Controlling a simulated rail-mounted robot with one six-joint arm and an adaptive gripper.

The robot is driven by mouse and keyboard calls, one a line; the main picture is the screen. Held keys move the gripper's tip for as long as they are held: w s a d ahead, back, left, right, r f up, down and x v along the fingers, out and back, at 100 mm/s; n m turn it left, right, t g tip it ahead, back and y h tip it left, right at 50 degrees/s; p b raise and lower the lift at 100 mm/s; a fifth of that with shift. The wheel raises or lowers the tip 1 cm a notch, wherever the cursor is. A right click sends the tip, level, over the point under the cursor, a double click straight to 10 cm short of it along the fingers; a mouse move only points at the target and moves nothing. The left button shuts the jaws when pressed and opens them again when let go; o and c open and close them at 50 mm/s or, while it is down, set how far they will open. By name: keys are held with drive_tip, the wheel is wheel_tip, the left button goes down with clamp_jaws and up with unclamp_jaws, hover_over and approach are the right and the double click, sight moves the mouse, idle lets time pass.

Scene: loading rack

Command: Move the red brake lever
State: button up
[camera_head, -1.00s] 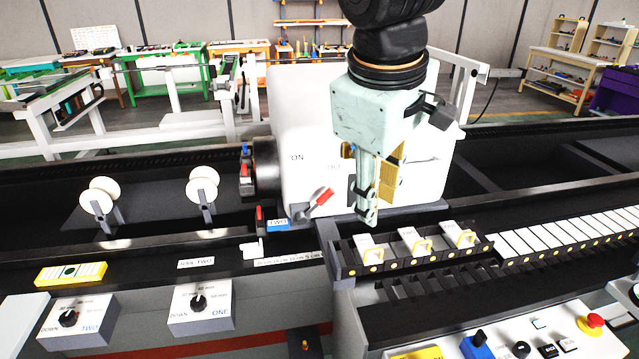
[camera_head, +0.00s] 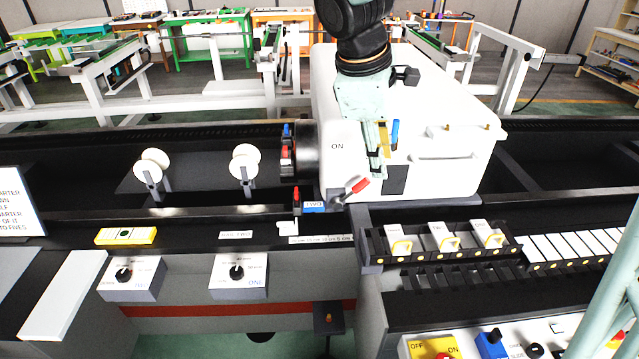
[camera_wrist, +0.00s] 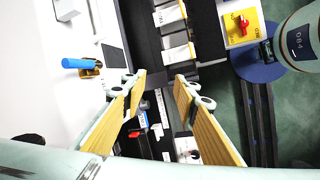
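A red-handled lever (camera_head: 355,187) sticks up at a tilt on the front of the white machine housing (camera_head: 455,125), right of the ON label. I take it as the brake lever, though a second, upright red lever (camera_head: 297,197) stands farther left. My gripper (camera_head: 377,167) points down in front of the housing, just above and right of the tilted lever, with no clear contact. In the wrist view my gripper (camera_wrist: 160,82) has its yellow-padded fingers spread with nothing held. A small red part (camera_wrist: 143,120) shows between them; I cannot tell which lever it is.
A blue handle (camera_head: 395,132) stands on the housing behind my gripper; it also shows in the wrist view (camera_wrist: 82,62). A rack of white yellow-handled blocks (camera_head: 443,238) lies front right. Two dial boxes (camera_head: 237,275) (camera_head: 131,277) stand front left.

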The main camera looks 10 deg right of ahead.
sight(363, 180)
drive_tip(key=w+a+f+n+p, duration=0.1)
drive_tip(key=w+f+n+p, duration=0.1)
drive_tip(key=w, duration=0.4)
drive_tip(key=w+a+f+n+h+p, duration=0.1)
drive_tip(key=w+a+f+n+p, duration=0.1)
drive_tip(key=w, duration=0.4)
drive_tip(key=shift+a+f+n+p, duration=0.2)
drive_tip(key=shift+f+n+p, duration=0.55)
drive_tip(key=shift+n+p, duration=0.25)
drive_tip(key=shift+f, duration=0.1)
drive_tip(key=shift+b+x, duration=0.35)
drive_tip(key=shift+x, duration=6.5)
drive_tip(key=shift+s+d, duration=0.1)
drive_tip(key=shift+d, duration=0.05)
drive_tip(key=shift+c, duration=0.6)
clamp_jaws()
